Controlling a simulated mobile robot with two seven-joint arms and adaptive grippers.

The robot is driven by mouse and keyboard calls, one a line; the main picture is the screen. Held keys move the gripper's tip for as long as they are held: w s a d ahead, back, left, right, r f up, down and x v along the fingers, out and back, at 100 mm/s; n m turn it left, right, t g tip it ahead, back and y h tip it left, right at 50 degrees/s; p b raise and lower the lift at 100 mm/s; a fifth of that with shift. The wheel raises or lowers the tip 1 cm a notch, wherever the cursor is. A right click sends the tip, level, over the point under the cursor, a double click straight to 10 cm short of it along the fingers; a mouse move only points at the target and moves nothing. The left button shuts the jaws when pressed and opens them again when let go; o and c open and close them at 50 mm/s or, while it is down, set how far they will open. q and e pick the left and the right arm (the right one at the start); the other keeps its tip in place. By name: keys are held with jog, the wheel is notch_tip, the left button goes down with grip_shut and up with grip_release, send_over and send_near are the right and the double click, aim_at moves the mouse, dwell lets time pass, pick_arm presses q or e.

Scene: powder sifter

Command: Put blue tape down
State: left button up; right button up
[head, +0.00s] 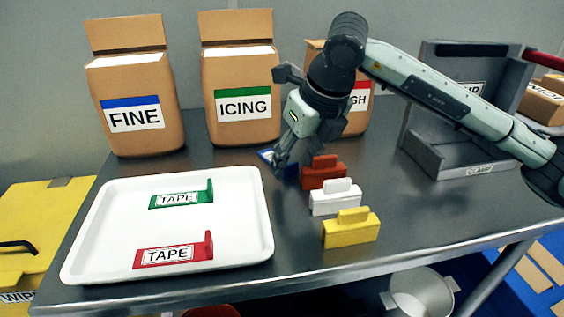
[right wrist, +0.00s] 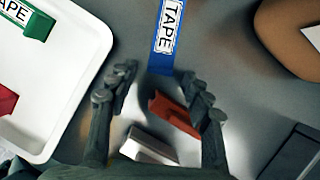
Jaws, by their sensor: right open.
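The blue tape (head: 267,155), a strip with a white TAPE label, lies just right of the white tray (head: 262,225), outside its rim. It also shows in the right wrist view (right wrist: 165,40), with its near end just beyond the gap between my fingertips. My right gripper (head: 283,158) is open and low over the table, partly hiding the tape in the head view. In the right wrist view, my two fingers (right wrist: 162,80) are spread and nothing is clasped. My left gripper is not in view.
Green tape (head: 182,199) and red tape (head: 173,255) lie in the tray. Paper bags labelled FINE (head: 137,85) and ICING (head: 240,80) stand behind. A grey stand (head: 430,140) is at right.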

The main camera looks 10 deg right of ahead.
jog(key=shift+w+f, duration=0.2)
jog(key=shift+f, duration=0.25)
jog(key=c, duration=0.9)
jog(key=shift+o, duration=0.2)
